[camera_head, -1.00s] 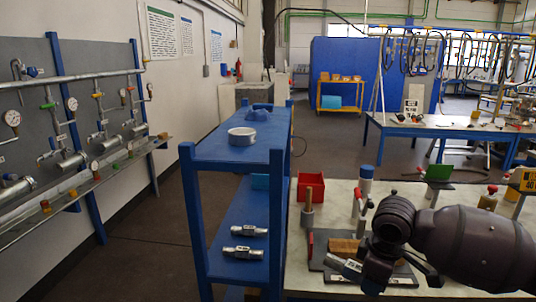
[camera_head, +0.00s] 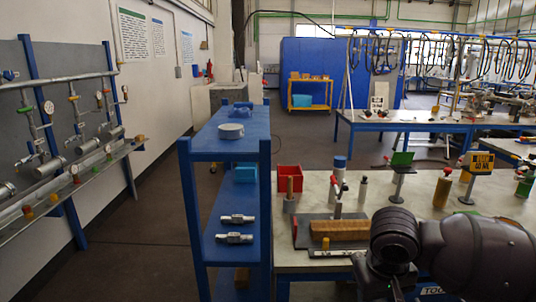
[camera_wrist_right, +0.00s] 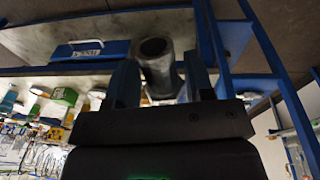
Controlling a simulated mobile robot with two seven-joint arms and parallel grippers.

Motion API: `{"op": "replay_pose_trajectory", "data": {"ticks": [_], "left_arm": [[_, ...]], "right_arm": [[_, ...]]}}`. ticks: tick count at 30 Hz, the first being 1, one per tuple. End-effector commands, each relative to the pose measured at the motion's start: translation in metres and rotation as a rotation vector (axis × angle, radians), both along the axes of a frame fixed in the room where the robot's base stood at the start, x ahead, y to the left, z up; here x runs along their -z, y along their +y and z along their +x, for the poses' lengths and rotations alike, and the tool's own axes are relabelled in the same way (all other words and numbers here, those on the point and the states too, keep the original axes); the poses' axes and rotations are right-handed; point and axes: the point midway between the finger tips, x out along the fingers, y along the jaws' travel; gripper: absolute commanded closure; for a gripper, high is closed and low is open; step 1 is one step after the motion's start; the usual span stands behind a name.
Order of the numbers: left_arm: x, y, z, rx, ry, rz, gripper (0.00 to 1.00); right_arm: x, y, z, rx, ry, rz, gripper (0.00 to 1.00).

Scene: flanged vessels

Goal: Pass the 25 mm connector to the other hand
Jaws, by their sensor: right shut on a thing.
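My right gripper (camera_wrist_right: 160,82) shows in the right wrist view with its two fingers shut on a grey metal connector (camera_wrist_right: 155,62). The connector has a round open end pointing towards the camera. No size mark can be read on it. In the head view my right arm (camera_head: 470,258) comes in from the lower right, and its fingers and the connector are mostly cut off by the bottom edge. My left gripper is in neither view. Two similar silver connectors, one behind (camera_head: 237,219) and one in front (camera_head: 234,238), lie on the blue rack's lower shelf.
The blue rack (camera_head: 188,200) stands left of the pale workbench (camera_head: 420,192). Dark floor (camera_head: 135,245) is clear left of the rack.

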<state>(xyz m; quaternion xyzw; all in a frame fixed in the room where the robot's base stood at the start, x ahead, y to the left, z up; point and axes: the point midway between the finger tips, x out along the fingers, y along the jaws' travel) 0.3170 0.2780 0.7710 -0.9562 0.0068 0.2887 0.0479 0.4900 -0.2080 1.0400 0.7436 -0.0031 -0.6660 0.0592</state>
Motion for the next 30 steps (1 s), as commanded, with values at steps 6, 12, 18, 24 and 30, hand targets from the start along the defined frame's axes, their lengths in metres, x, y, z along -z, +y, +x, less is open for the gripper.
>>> {"op": "replay_pose_trajectory", "data": {"ticks": [6, 12, 18, 24, 30], "left_arm": [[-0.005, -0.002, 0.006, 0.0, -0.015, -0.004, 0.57], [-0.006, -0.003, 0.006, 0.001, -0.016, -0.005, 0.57], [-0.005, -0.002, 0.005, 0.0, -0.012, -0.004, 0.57], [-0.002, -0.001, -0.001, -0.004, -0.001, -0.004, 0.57], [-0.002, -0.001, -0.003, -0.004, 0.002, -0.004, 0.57]], "right_arm": [[-0.001, 0.0, 0.0, 0.081, -0.009, 0.0, 0.87], [-0.001, 0.0, 0.0, 0.087, -0.01, 0.001, 0.87], [0.008, 0.0, 0.0, 0.086, -0.008, 0.001, 0.87], [0.037, 0.0, 0.0, 0.086, -0.01, 0.001, 0.87], [0.037, 0.002, 0.001, 0.077, -0.011, 0.002, 0.87]]}}
